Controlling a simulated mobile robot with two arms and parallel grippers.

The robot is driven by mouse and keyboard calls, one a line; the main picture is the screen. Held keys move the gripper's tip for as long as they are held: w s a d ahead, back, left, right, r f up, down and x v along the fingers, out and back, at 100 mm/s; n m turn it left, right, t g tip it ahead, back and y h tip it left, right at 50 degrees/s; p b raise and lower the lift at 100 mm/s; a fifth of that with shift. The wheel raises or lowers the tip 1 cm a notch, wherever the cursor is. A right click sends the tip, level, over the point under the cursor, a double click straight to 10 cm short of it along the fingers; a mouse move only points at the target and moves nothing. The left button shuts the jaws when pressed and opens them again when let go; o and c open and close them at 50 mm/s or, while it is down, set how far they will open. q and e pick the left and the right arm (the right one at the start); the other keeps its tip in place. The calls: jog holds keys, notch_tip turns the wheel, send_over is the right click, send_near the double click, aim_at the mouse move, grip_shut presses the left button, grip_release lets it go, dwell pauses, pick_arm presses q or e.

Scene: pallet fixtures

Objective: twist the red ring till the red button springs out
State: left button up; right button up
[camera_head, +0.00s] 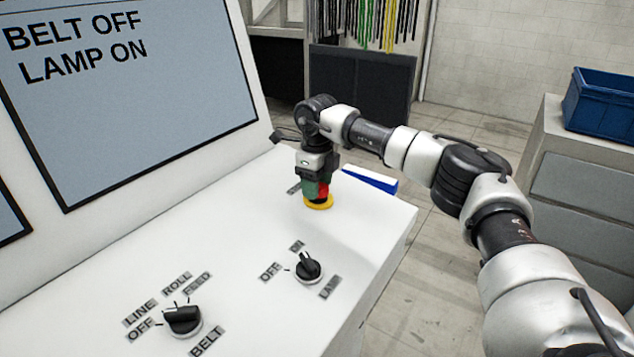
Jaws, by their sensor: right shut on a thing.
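The red button with its red ring (323,190) stands on a yellow round base (319,203) near the far right end of the white console top. My right gripper (317,188) comes down on it from above and is shut around it. The fingers cover most of the red part, so I cannot tell whether the button is in or out. My left gripper is not in view.
The white console (240,235) carries a black LAMP knob (308,267) and a black BELT knob (183,319). A screen (130,90) reads "BELT OFF LAMP ON". A blue-and-white object (370,182) lies behind the button. A blue crate (600,105) stands on a grey cabinet at right.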

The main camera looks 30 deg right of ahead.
jog(key=shift+m+p, duration=0.35)
jog(key=shift+m, duration=1.65)
jog(key=o, duration=0.9)
jog(key=shift+w, duration=0.1)
jog(key=shift+o, duration=0.2)
notch_tip(320, 180, up, 11)
jog(key=b, duration=0.2)
jog(key=shift+f, duration=0.15)
jog(key=shift+f, duration=0.1)
